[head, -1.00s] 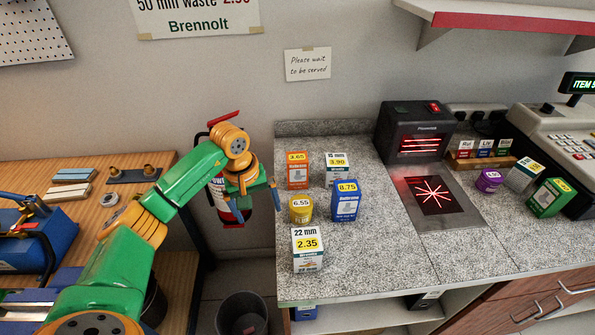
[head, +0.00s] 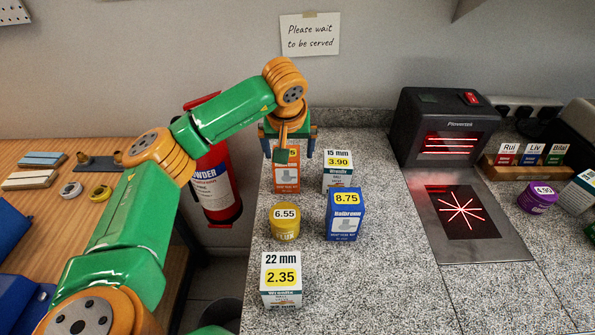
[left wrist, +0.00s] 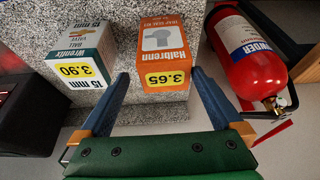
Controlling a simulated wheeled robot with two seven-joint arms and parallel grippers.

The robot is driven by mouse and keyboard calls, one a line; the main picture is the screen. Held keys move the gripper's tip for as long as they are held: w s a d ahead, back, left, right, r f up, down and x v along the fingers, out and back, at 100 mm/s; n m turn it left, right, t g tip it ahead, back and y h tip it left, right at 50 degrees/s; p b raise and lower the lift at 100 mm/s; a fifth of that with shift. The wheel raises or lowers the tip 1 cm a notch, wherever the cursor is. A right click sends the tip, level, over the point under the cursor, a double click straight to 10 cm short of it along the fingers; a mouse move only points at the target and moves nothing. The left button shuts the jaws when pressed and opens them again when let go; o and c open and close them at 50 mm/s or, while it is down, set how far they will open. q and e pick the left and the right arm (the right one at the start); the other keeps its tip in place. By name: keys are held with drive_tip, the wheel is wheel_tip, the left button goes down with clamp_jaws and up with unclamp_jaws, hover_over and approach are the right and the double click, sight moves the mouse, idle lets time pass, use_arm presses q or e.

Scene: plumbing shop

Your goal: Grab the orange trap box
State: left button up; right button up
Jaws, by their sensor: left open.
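The orange trap box (head: 288,180) stands at the back left of the grey counter, with a yellow 3.65 label. My left gripper (head: 288,153) is in front of its upper part in the head view and hides part of its label. In the left wrist view the orange box (left wrist: 165,45) shows upside down, between and just beyond the fingertips of my open left gripper (left wrist: 158,80). The jaws are empty, and I cannot tell that either finger touches the box. My right gripper is not in view.
A white-green 15 mm box (head: 338,172) stands close to the right of the orange box. A yellow tin (head: 285,222), a blue box (head: 345,214) and a 22 mm box (head: 281,280) stand nearer. A red extinguisher (head: 215,185) is left of the counter. A black scanner (head: 445,130) stands right.

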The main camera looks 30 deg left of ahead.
use_arm(q)
drive_tip(key=shift+s+f, duration=0.25)
drive_tip(key=shift+s, duration=0.05)
drive_tip(key=shift+f, duration=0.15)
drive_tip(key=p+x, duration=0.2)
drive_tip(key=x, duration=0.4)
drive_tip(key=shift+a+p, duration=0.2)
drive_tip(key=shift+p, duration=0.15)
drive_tip(key=shift+a+f, duration=0.1)
drive_tip(key=shift+f, duration=0.3)
drive_tip(key=shift+w+r, duration=0.1)
drive_tip(key=c, duration=1.5)
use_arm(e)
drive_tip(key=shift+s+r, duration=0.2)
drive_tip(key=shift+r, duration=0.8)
